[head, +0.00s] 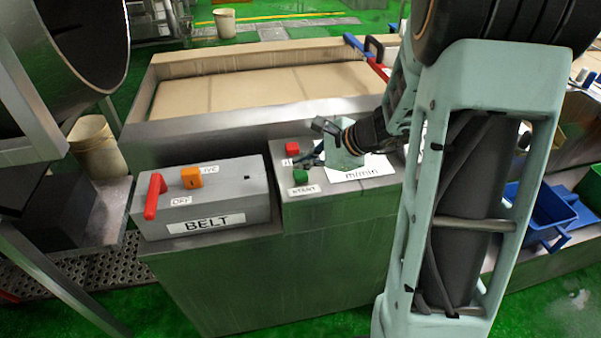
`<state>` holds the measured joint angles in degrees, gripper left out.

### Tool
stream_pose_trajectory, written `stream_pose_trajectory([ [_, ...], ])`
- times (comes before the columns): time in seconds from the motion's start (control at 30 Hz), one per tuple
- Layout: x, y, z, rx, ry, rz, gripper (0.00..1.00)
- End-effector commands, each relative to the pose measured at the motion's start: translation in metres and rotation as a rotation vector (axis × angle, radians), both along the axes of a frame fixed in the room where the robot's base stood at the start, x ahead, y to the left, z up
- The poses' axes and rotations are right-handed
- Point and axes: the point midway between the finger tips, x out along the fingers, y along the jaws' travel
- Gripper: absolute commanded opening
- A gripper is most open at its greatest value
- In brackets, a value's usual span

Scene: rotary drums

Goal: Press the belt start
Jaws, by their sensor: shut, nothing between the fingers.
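The green start button (300,176) sits on the right-hand control box (340,198), above a white label reading START (304,190). A red button (292,149) stands behind it on the same box. My gripper (310,161) is shut and empty, with its fingertips close to the green button, just behind and above it in the picture. I cannot tell whether the fingertips touch the button. My gripper and wrist hide part of the box top and the label by the red button.
A grey box marked BELT (205,226) with a red lever (155,196) and an orange switch (191,178) stands to the left. The tan belt (250,90) lies behind a metal wall. Blue bins (540,212) are at the right, a large drum (88,40) at upper left.

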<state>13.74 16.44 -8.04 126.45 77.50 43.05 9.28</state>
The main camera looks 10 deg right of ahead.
Motion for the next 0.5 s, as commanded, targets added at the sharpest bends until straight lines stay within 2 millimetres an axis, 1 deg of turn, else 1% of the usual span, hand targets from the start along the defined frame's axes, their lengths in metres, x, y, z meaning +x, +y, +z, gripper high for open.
stream_pose_trajectory([
  [0.2,0.0002,-0.0001,-0.0079,0.000,-0.001,0.000,0.00],
  [0.5,0.0002,0.0000,-0.0068,0.000,-0.001,-0.001,0.00],
])
